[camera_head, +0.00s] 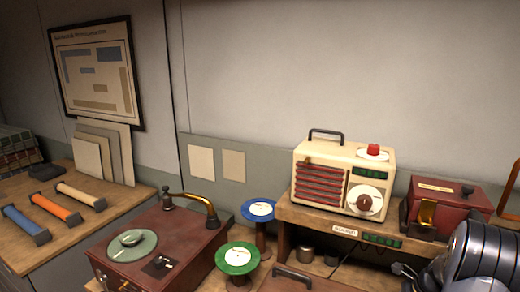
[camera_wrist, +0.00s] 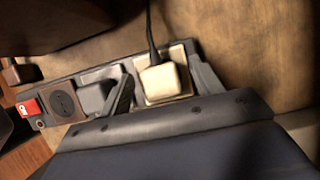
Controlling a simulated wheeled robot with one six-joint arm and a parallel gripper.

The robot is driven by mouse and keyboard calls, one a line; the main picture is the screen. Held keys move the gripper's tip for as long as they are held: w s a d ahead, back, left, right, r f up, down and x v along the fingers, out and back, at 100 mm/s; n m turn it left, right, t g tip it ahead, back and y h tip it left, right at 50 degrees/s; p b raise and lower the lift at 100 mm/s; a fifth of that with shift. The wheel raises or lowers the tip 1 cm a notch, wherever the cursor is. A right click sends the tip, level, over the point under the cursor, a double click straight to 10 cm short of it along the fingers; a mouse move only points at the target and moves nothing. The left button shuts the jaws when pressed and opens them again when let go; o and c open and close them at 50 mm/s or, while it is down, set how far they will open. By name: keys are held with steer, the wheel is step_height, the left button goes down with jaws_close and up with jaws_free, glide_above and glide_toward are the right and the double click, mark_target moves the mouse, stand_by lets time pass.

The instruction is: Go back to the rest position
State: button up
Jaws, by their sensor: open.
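My gripper (camera_wrist: 162,72) shows in the wrist view, its dark body across the bottom and a finger on each side of a cream plug (camera_wrist: 163,84). It is open; the picture does not make clear whether either finger touches the plug. The plug sits at a pale socket plate on a power strip, with a black cord running up from it. In the head view my dark arm (camera_head: 482,255) fills the lower right corner; my gripper's fingers cannot be made out there.
The strip has a red switch (camera_wrist: 28,107) and a round socket (camera_wrist: 64,103). A cream radio (camera_head: 330,165) stands on a wooden shelf, with a dark red box (camera_head: 440,205) beside it near my arm. A record player (camera_head: 150,235) and green (camera_head: 238,258) and blue (camera_head: 260,208) reels are left.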

steer(key=shift+f, duration=0.15)
steer(key=shift+d+b, duration=0.15)
steer(key=shift+b, duration=0.2)
steer(key=b+v, duration=0.1)
steer(key=v, duration=0.5)
steer(key=shift+s+d, duration=0.1)
steer(key=shift+r, duration=0.3)
steer(key=p+x, duration=0.1)
steer(key=x, duration=0.6)
steer(key=shift+p, duration=0.3)
step_height(320, 180, up, 8)
steer(key=p, duration=0.4)
steer(key=shift+f, duration=0.25)
steer(key=shift+s+d+r+b, duration=0.1)
steer(key=shift+s+r+b, duration=0.15)
steer(key=shift+s+b, duration=0.6)
steer(key=shift+s+r+b, duration=0.2)
steer(key=shift+s+b, duration=0.4)
steer(key=shift+s, duration=0.45)
steer(key=shift+s+d+r+b, duration=0.1)
steer(key=shift+s+r+b, duration=0.15)
steer(key=shift+s+b, duration=0.6)
steer(key=shift+s, duration=0.1)
